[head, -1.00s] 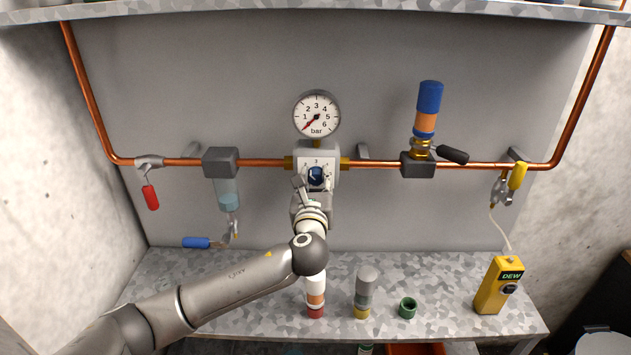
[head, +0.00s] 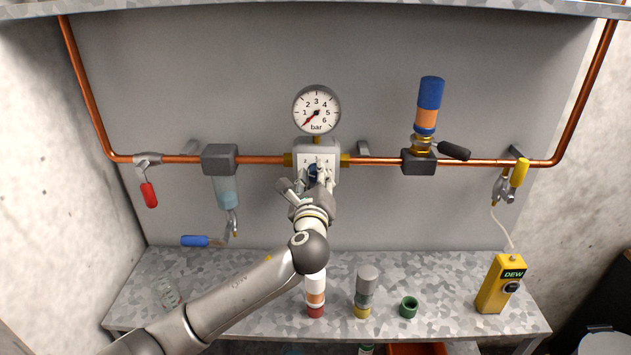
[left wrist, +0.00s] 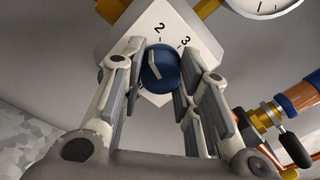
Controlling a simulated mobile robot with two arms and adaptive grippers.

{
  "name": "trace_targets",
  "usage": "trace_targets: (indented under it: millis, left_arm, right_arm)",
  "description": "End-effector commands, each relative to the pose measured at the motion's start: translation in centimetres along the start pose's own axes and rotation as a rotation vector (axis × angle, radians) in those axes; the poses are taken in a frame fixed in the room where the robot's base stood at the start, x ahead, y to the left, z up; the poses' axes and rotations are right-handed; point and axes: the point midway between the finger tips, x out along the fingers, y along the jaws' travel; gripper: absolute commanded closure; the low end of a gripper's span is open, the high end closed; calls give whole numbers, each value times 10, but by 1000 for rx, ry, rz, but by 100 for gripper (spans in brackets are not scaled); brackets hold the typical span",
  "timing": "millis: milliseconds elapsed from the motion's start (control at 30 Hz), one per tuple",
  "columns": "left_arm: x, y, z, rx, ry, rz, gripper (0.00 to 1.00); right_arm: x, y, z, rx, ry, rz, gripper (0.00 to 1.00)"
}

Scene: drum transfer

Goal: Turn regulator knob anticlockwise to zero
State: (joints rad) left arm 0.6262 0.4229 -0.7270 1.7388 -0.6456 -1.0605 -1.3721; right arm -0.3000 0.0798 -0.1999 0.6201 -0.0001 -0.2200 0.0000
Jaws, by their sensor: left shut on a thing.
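The blue regulator knob (left wrist: 162,70) is on the front of the pale square regulator body (head: 315,150), in the copper line under the gauge. In the left wrist view the knob's white mark and the numerals 2 and 3 beside it show. My left gripper (left wrist: 160,78) is shut on the knob, one finger on each side of it. In the head view the gripper (head: 317,175) covers much of the knob. The round pressure gauge (head: 316,110) above has its red needle at the lower left, near the low end of its scale. My right gripper is not in view.
A red-handled valve (head: 149,193) and a blue-handled valve (head: 197,241) are at left. A blue-orange cartridge (head: 428,105) stands at right. On the shelf (head: 260,275) are small cartridges (head: 363,292), a green ring (head: 408,306) and a yellow DEW meter (head: 501,284).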

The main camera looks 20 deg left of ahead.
Motion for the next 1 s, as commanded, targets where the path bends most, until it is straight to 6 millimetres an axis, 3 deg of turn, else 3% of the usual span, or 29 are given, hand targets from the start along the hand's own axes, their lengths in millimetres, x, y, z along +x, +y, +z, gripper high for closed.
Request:
trace_targets:
  millis: [1000]
  left_arm:
    - [0,1,-4,-924,-33,-1,94]
  right_arm:
    - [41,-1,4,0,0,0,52]
